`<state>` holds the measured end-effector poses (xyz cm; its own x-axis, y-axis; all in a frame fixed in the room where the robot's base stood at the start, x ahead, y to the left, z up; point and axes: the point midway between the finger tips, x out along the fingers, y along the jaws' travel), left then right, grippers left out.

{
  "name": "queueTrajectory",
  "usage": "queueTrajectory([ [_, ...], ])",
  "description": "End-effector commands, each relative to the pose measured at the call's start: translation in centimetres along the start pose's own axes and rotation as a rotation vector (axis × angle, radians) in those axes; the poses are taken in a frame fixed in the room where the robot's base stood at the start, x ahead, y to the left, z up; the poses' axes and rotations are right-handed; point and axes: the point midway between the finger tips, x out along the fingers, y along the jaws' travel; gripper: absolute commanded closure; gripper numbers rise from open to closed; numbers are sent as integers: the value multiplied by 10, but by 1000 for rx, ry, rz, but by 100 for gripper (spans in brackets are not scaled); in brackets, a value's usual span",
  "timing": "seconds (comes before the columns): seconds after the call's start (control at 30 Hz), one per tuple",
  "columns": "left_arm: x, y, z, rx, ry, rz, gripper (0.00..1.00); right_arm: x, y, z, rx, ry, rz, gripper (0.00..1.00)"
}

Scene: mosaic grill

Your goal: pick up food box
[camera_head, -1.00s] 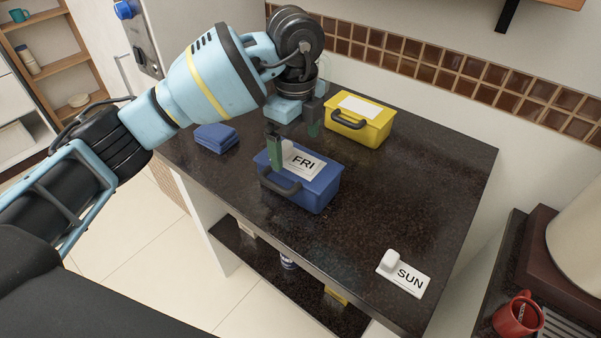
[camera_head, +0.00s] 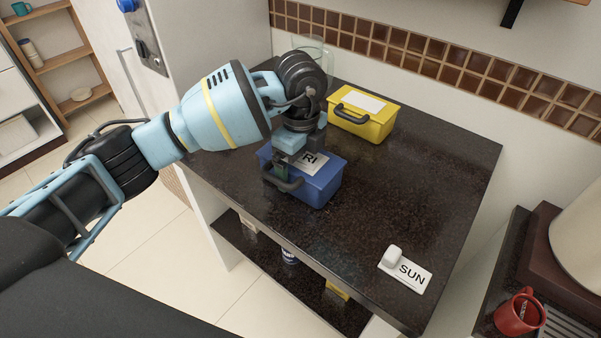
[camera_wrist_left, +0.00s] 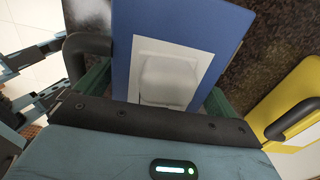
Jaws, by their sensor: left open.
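A blue food box (camera_head: 318,187) with a dark front handle (camera_head: 283,183) stands on the dark counter. A white FRI tag (camera_head: 311,164) lies on its lid, partly hidden by my gripper. My left gripper (camera_head: 297,165) is open and points down over the lid. In the left wrist view the tag's white knob (camera_wrist_left: 167,80) sits between the two green fingers, and the blue lid (camera_wrist_left: 180,20) fills the middle. I cannot tell whether the fingers touch the box. A yellow food box (camera_head: 366,124) with a white label (camera_head: 363,103) stands behind. My right gripper is out of view.
A white SUN tag (camera_head: 405,270) lies near the counter's front right corner. The right part of the counter (camera_head: 430,180) is clear. A tiled wall strip (camera_head: 440,65) runs behind. A red mug (camera_head: 518,313) stands at lower right. A clear glass (camera_head: 313,46) stands behind my gripper.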

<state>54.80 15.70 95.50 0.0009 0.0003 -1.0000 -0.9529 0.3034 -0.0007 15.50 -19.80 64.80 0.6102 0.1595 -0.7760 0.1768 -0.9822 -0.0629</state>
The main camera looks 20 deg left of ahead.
Motion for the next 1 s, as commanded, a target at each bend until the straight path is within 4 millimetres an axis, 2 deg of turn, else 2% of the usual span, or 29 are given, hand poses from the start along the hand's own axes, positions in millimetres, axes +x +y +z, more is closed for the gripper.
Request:
queueTrajectory([
  [0.13, -1, 0, 0, 0, 0, -1, 8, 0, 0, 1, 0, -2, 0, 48],
  [0.43, -1, 0, 0, -1, 0, -1, 47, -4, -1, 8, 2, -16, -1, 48],
  [0.77, -4, 0, 0, 0, 0, -3, 49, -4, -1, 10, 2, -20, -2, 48],
  [0.8, -5, 0, 0, 0, 0, -3, 54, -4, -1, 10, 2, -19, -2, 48],
  [0.83, -6, -1, 0, 0, 1, -3, 54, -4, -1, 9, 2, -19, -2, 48],
  [0.87, -8, -1, 0, 0, 1, -3, 59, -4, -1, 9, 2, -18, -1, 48],
  [1.0, -20, -1, 0, 0, 0, -5, 60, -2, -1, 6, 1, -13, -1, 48],
])
